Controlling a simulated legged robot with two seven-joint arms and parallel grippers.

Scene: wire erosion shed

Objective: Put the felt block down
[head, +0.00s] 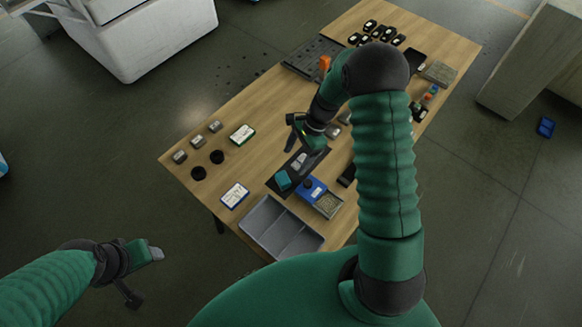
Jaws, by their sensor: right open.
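A teal block (283,180), probably the felt block, lies on the left end of a dark mat (311,170) on the wooden table. My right gripper (303,147) is open above the far part of the mat, apart from the teal block and with nothing seen between its fingers. Small pale grey pieces (299,161) lie on the mat just below it. My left gripper (146,275) is at the lower left, away from the table, with its fingers apart and empty.
A grey divided tray (281,228) stands at the near table edge, beside a blue box-like item (312,190). Small grey blocks (197,140), black round pieces (217,157) and cards (235,194) lie at left. A dark perforated plate (302,58) lies farther back. Bare wood shows at left.

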